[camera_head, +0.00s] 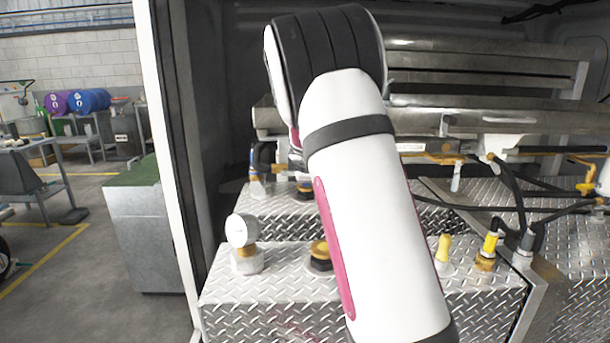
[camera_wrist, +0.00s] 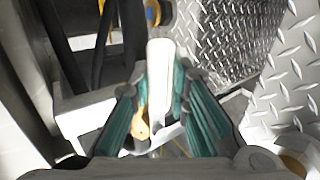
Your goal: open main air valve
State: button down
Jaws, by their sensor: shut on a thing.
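In the wrist view my gripper (camera_wrist: 160,85) has its teal-padded fingers closed around a pale, bar-like lever (camera_wrist: 160,62). The lever stands between the fingertips and appears to be the main air valve's handle. A small yellow-orange fitting (camera_wrist: 140,124) shows below it, between the fingers. The valve body is mostly hidden by the fingers, so how far the lever is turned cannot be told. In the head view my gripper and the valve are hidden behind my white arm.
Dark hoses (camera_wrist: 102,45) run close to the left of my fingers. A diamond-plate wall (camera_wrist: 225,35) stands close on the right. A white door post (camera_head: 165,150) stands left.

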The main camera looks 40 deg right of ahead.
jog(key=shift+s+d+r, duration=0.15)
jog(key=shift+s+d, duration=0.05)
jog(key=shift+d, duration=0.25)
jog(key=c, duration=1.6)
grip_release()
jog(key=shift+o, duration=0.4)
jog(key=shift+w+a, duration=0.1)
jog(key=shift+a, duration=0.05)
jog(key=shift+a, duration=0.1)
jog(key=v, duration=1.2)
